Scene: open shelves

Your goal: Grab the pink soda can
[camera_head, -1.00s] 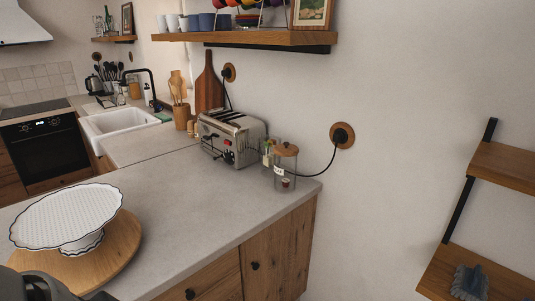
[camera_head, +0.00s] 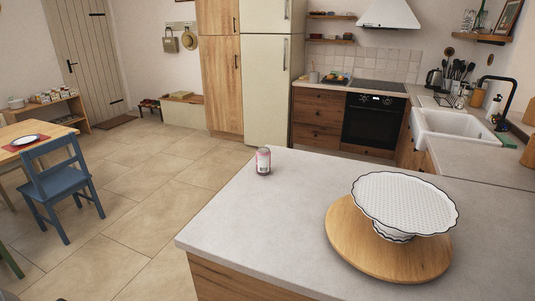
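A small pink and white soda can (camera_head: 263,161) stands upright on the grey countertop (camera_head: 240,215), near its far left edge. It is to the left of the white cake stand and apart from it. Neither of my grippers shows in the head view now, so nothing is seen holding or touching the can.
A white cake stand (camera_head: 405,203) on a round wooden board (camera_head: 345,232) takes up the counter's right part. The counter around the can is clear. Open tiled floor (camera_head: 140,205) lies to the left, with a blue chair (camera_head: 62,185) and a dining table. An oven (camera_head: 372,122) stands behind.

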